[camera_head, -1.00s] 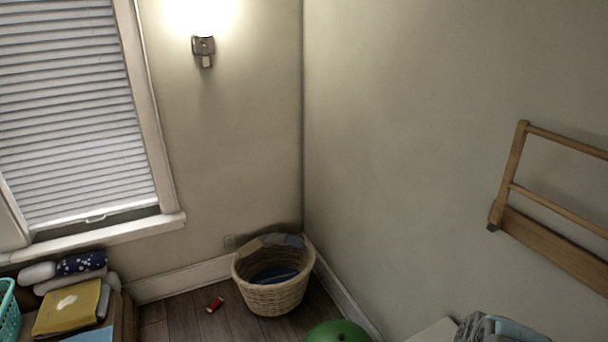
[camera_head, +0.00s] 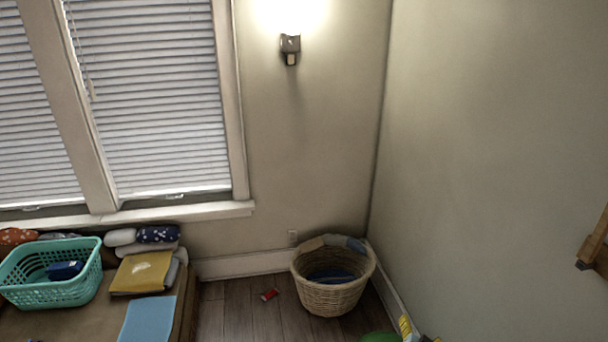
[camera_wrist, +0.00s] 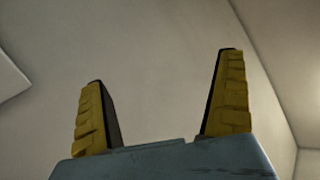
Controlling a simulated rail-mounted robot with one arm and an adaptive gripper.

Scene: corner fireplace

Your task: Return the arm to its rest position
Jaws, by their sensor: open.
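My gripper (camera_wrist: 160,105) shows in the wrist view with its two yellow, ridged fingers spread wide apart. Nothing is between them. Behind the fingers are only plain wall and ceiling surfaces. In the head view a small piece of yellow (camera_head: 405,328) shows at the bottom edge, right of the basket; it looks like a finger of my gripper, and the rest of the arm is out of frame.
A wicker basket (camera_head: 330,298) with dark cloth stands in the corner. A small red object (camera_head: 269,295) lies on the floor. A teal basket (camera_head: 50,290), folded cloths and a yellow item (camera_head: 142,272) sit on a bench at left. A wooden rack (camera_head: 594,245) is at the right edge.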

